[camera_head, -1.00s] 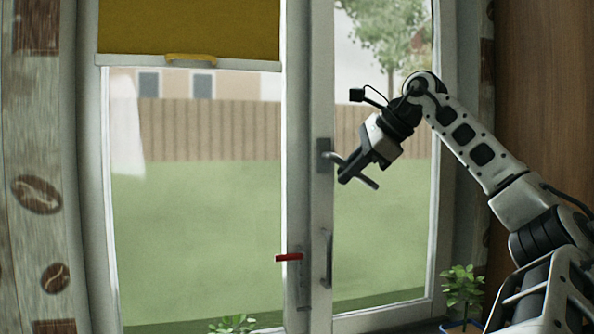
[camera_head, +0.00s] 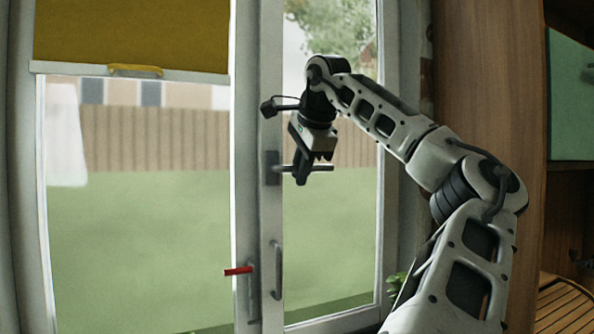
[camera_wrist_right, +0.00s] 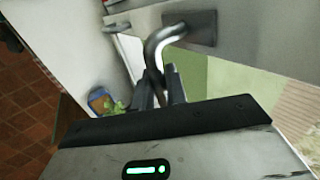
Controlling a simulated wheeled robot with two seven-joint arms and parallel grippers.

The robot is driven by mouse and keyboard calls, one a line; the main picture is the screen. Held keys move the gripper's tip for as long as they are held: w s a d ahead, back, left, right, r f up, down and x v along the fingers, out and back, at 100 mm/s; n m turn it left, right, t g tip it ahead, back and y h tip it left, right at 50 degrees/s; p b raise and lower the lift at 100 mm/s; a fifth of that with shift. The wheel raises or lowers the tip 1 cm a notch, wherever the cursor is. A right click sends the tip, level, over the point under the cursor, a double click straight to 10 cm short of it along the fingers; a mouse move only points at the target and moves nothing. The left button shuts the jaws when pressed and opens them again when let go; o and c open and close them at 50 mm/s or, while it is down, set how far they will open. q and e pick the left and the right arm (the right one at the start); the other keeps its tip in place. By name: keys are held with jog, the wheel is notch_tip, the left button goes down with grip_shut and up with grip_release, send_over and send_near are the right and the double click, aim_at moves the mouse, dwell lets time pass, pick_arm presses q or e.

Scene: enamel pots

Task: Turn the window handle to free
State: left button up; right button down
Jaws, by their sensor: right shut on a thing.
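The window handle (camera_head: 322,168) is a metal lever on a dark plate (camera_head: 272,168) fixed to the window's middle upright. It now points right, about level. My right gripper (camera_head: 301,176) is shut on the lever, its fingers crossing it. In the right wrist view the handle's bent silver neck (camera_wrist_right: 153,48) runs from the plate (camera_wrist_right: 190,28) down between the fingers (camera_wrist_right: 160,88). The lever's far end is hidden there. My left gripper is not in view.
A lower vertical pull (camera_head: 277,271) and a red lever (camera_head: 238,271) are on the frame below. A yellow blind (camera_head: 130,35) hangs over the left pane. A potted plant (camera_head: 396,286) stands low behind my right arm. A wooden panel (camera_head: 480,70) is at right.

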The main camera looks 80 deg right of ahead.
dwell(0.4)
jog(key=c, duration=1.5)
grip_release()
jog(key=p+v, duration=0.2)
jog(key=v, duration=1.4)
jog(key=shift+w+r, duration=0.1)
jog(key=shift+w, duration=0.05)
